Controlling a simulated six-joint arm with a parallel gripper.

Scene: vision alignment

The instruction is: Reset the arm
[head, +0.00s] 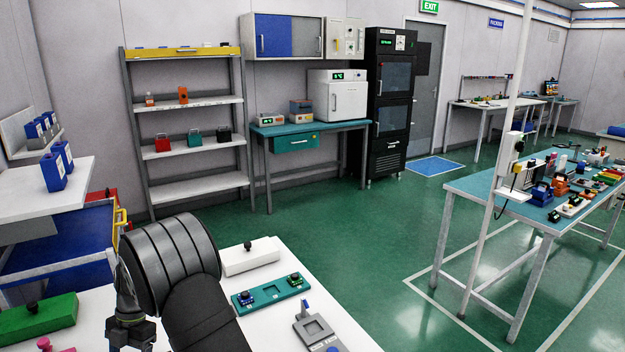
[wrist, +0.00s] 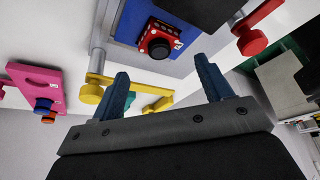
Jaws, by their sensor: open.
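My gripper (wrist: 161,66) shows in the wrist view with its two dark blue fingers wide apart. Nothing is held between them. Beyond the fingertips lie a blue panel (wrist: 127,24) with a red block (wrist: 172,29) and a black knob on it, and a yellow bar (wrist: 130,84) with a round yellow knob. Whether the fingers touch any of these cannot be told. In the head view, thick dark grey links of my arm fill the lower left, above the white worktop (head: 275,325); the fingers cannot be made out there.
A pink plate (wrist: 32,82) and a red knob (wrist: 252,42) flank the gripper in the wrist view. In the head view, a teal plate (head: 270,291), a white block (head: 249,256), a grey fixture (head: 320,331) and a green block (head: 38,318) lie around my arm. Green floor lies beyond.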

